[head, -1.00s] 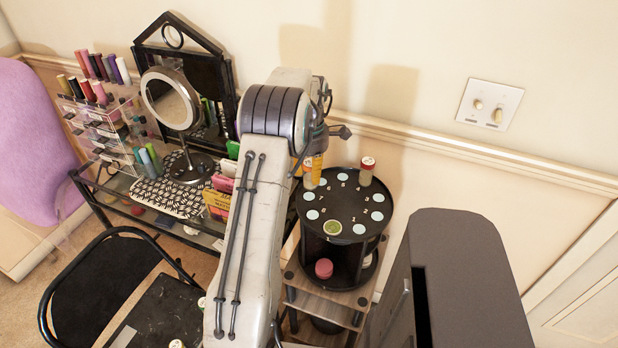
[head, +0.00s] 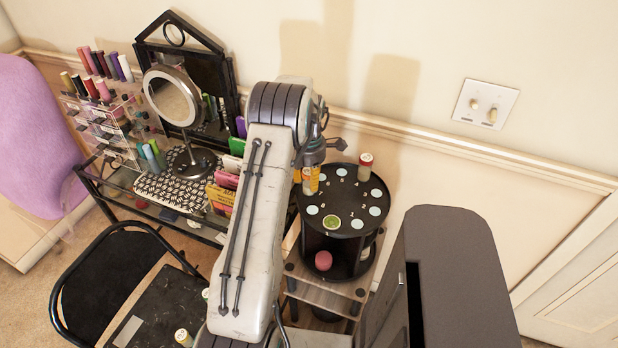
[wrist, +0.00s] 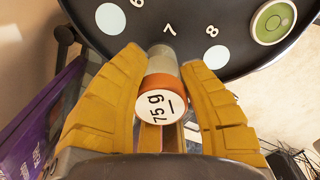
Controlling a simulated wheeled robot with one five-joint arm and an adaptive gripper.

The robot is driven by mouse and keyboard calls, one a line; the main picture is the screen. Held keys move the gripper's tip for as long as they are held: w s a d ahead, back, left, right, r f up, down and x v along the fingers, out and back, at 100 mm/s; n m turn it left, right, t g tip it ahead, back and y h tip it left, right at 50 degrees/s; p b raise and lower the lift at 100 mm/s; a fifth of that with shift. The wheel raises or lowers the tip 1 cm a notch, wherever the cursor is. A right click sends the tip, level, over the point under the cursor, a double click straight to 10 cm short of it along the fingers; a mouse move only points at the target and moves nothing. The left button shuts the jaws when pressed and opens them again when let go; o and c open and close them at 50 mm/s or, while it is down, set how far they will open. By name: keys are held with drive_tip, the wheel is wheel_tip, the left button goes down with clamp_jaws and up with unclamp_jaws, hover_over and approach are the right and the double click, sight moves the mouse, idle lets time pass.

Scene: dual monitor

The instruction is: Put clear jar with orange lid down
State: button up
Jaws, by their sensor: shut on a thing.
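The clear jar with an orange lid (wrist: 158,95) is between the yellow fingers of my gripper (wrist: 165,60) in the wrist view. Its lid faces the camera and carries a white label reading "75 g". My gripper is shut on it. The jar is over the black round stand (wrist: 100,45), near the printed number 7. I cannot tell whether its base touches the top. In the head view my gripper (head: 310,180) is at the left edge of the stand's top (head: 345,204), and the arm hides part of it.
The stand's top has pale numbered discs, a green-topped jar (head: 332,222) and a red-lidded jar (head: 365,166). A pink item (head: 323,260) sits on its lower level. A dark cabinet (head: 460,270) stands at right. A mirror (head: 172,97) and cosmetics crowd the desk at left.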

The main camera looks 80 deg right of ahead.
drive_tip(key=shift+f, duration=0.1)
drive_tip(key=o, duration=1.1)
